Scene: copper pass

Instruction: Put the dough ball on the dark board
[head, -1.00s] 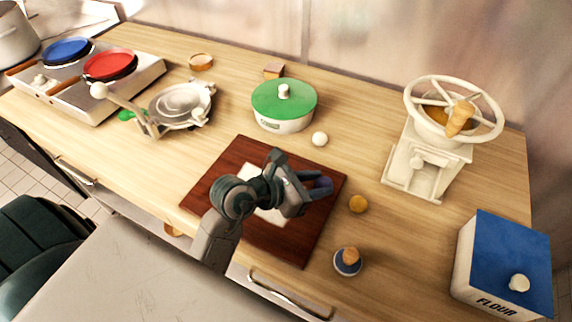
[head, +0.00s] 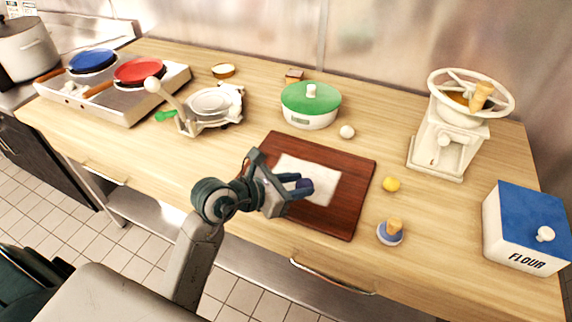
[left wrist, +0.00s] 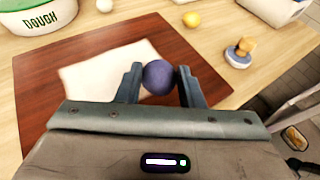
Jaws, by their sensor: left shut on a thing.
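My left gripper (head: 301,188) is shut on a dark purple-blue ball (left wrist: 158,77), held between its fingertips. In the head view it hangs in front of the dark red-brown board (head: 352,190) and the white sheet (head: 323,189) lying on it. In the left wrist view the ball overlaps the sheet's right edge; its height above is hard to tell. A cream-white ball (head: 347,132) sits on the counter behind the board, beside a green-lidded pot (head: 312,118) labelled DOUGH. A yellow ball (head: 391,184) sits right of the board. My right gripper is not in view.
A blue-based stamp with a wooden knob (head: 390,231) stands right of the board. A cream hand mill (head: 447,145) and a blue-topped flour box (head: 524,227) stand farther right. A metal press (head: 212,105) and a stove with pans (head: 118,92) stand left.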

